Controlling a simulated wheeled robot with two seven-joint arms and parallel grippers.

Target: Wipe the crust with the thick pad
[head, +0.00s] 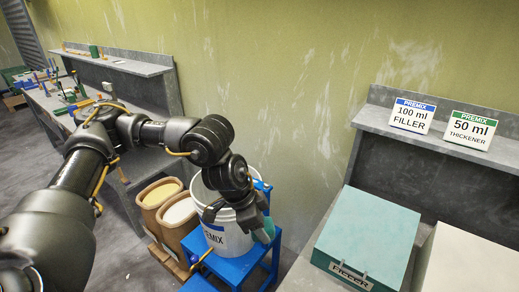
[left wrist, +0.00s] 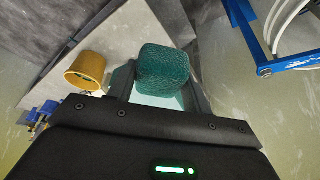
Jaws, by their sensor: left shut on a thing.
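The thick pad is a dark green textured block in the left wrist view (left wrist: 163,72). My left gripper (left wrist: 160,88) is shut on it, with a finger at either side. In the head view the gripper (head: 260,220) hangs at the right side of the white PREMIX pail (head: 226,240), and a bit of the green pad (head: 266,233) shows below it. I cannot tell whether the pad touches the pail. My wrist covers part of the pail's rim and opening. I cannot make out the crust. My right gripper is not in view.
The pail stands on a blue stand (head: 231,268). Two brown tubs (head: 158,193) stand left of it. A teal FILLER box (head: 365,235) sits on the right bench. Two label signs (head: 411,113) (head: 470,129) stand on the ledge. A yellow cup (left wrist: 86,70) shows in the left wrist view.

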